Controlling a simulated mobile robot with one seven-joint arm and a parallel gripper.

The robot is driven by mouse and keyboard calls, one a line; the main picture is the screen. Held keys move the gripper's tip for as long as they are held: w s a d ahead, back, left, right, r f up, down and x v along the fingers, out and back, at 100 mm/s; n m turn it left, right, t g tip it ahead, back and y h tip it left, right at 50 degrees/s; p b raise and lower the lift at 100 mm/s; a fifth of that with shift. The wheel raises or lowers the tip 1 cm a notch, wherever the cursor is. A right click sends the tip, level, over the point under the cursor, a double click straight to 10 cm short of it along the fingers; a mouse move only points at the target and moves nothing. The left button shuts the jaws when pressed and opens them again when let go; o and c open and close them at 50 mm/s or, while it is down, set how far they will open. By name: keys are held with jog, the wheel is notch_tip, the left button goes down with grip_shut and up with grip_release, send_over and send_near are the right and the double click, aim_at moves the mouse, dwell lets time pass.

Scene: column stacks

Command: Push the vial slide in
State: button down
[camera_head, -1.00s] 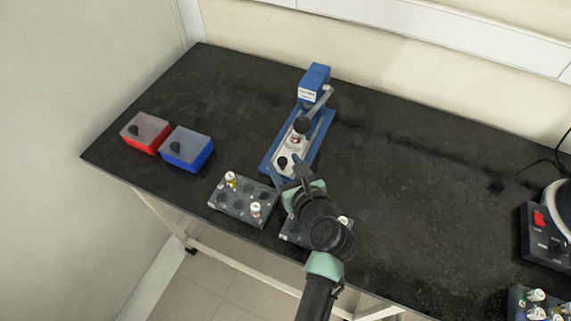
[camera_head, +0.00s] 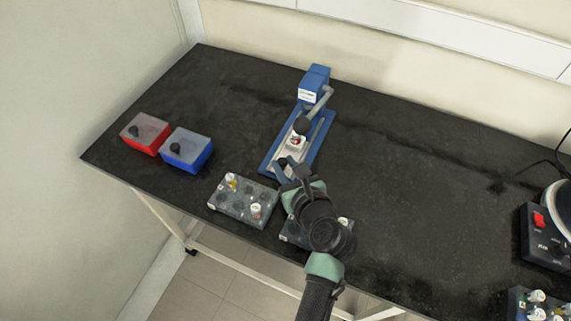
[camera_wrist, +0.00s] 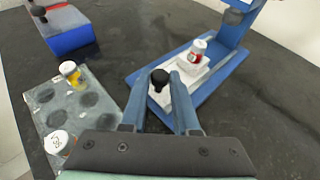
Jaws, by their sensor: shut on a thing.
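The vial slide (camera_wrist: 185,79) is a pale plate on the blue base of a press (camera_head: 314,82). It carries an upright vial with a white cap and red label (camera_wrist: 197,51), which also shows in the head view (camera_head: 296,142). A black knob (camera_wrist: 160,77) stands at the slide's near end. My gripper (camera_wrist: 160,84) is shut on this knob, one finger on each side. In the head view my gripper (camera_head: 289,168) is at the near end of the press and largely hides the knob. The vial sits in front of the press's upright.
A rack with a few vials (camera_head: 243,208) stands left of my gripper, and another rack (camera_head: 291,233) is partly under my arm. A red box (camera_head: 146,143) and a blue box (camera_head: 187,157) stand at left. The bench right of the press is clear.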

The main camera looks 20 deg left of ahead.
aim_at(300, 137)
jog(key=shift+w, duration=0.15)
dwell(0.8)
jog(key=w+b, duration=0.1)
jog(key=w, duration=0.6)
jog(key=shift+w+d, duration=0.15)
jog(key=shift+w, duration=0.55)
jog(key=shift+d+r, duration=0.1)
jog(key=shift+r, duration=0.05)
jog(key=c, duration=1)
grip_release()
jog(key=shift+w, duration=0.1)
jog(key=o, duration=0.3)
jog(key=shift+o, duration=0.2)
